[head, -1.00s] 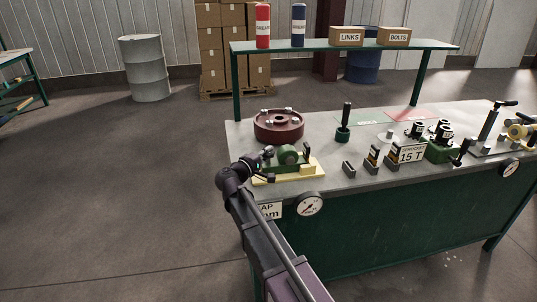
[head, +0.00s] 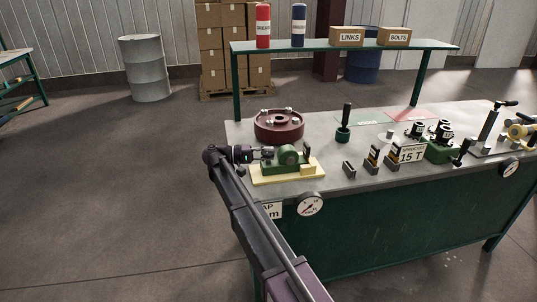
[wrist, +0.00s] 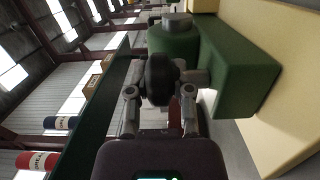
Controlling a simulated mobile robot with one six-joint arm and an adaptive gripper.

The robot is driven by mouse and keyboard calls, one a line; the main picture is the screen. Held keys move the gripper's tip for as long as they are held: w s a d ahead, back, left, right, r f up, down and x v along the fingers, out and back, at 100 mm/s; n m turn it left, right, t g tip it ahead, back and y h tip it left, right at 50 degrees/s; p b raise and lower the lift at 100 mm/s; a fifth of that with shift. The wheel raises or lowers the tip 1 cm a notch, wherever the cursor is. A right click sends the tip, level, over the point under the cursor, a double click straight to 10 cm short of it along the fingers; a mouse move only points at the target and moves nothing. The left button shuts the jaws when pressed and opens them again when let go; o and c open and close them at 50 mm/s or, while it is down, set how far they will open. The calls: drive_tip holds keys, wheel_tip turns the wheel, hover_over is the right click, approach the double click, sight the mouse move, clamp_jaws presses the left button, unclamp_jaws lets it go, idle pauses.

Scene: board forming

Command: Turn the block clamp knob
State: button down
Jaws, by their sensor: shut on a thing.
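The block clamp is a green body (head: 287,155) on a pale yellow base (head: 290,176) at the near left of the bench. In the wrist view, its green body (wrist: 174,42) stands beyond my gripper (wrist: 161,88). The round black knob (wrist: 160,72) sits between my two fingers, and they are shut on it. In the head view, my gripper (head: 262,154) comes in level from the left and meets the clamp's left end. The knob is mostly hidden there by my fingers.
A dark red round part (head: 279,127) stands just behind the clamp. A black-handled tool (head: 344,125) and small black blocks (head: 349,169) stand to the right. A gauge (head: 310,204) hangs on the bench front. A green shelf (head: 330,46) runs behind.

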drive_tip(key=shift+w+m+g, duration=0.1)
drive_tip(key=shift+m+g, duration=0.3)
drive_tip(key=shift+g, duration=0.2)
drive_tip(key=c, duration=0.5)
unclamp_jaws()
